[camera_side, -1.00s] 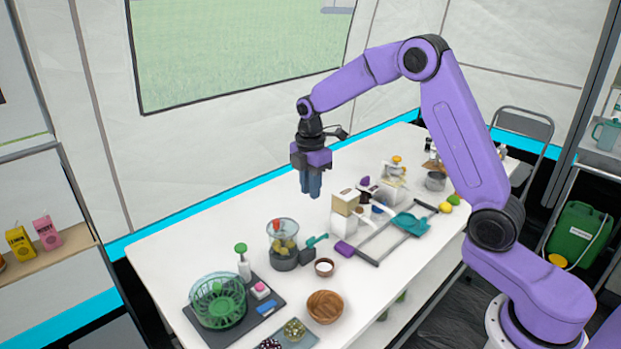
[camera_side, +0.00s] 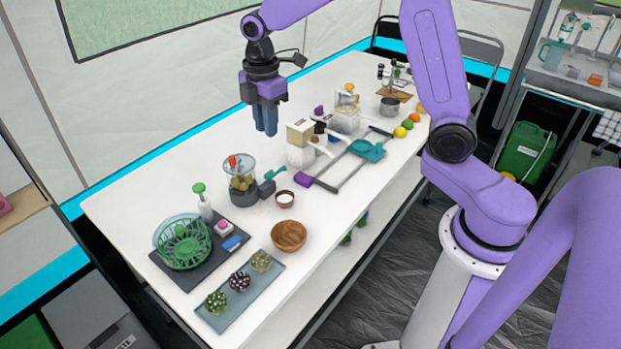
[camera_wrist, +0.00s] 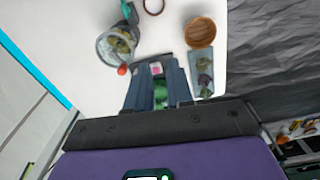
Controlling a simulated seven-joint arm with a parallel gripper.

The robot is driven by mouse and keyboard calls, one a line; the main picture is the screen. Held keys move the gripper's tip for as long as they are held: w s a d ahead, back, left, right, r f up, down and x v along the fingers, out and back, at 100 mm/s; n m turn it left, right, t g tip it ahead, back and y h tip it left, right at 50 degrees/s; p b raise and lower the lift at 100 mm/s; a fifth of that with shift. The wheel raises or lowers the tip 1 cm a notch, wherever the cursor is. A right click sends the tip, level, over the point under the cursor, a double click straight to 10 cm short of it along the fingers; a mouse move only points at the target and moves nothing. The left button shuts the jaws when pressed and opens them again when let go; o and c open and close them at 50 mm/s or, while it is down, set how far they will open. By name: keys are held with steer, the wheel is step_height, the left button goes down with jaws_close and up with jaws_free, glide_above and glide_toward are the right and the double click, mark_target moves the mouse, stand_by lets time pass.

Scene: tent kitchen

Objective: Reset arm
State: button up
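My gripper (camera_side: 265,133) hangs above the white table (camera_side: 130,225), pointing down, with its blue fingers clear of everything. In the wrist view my gripper (camera_wrist: 160,85) shows a gap between its fingers, with a pink block and green basket visible through it far below. It is open and holds nothing. The purple arm reaches over the table from the right, with its elbow cut off by the top of the side view.
A white carton-like container (camera_side: 300,143), teal pan (camera_side: 367,150) and metal pot (camera_side: 390,106) stand farther back. Air around the gripper is clear.

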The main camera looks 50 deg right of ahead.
steer(key=s+m, duration=0.4)
steer(key=s, duration=2.6)
steer(key=shift+s+d+r, duration=0.25)
steer(key=shift+d+r, duration=0.05)
steer(key=shift+d, duration=0.15)
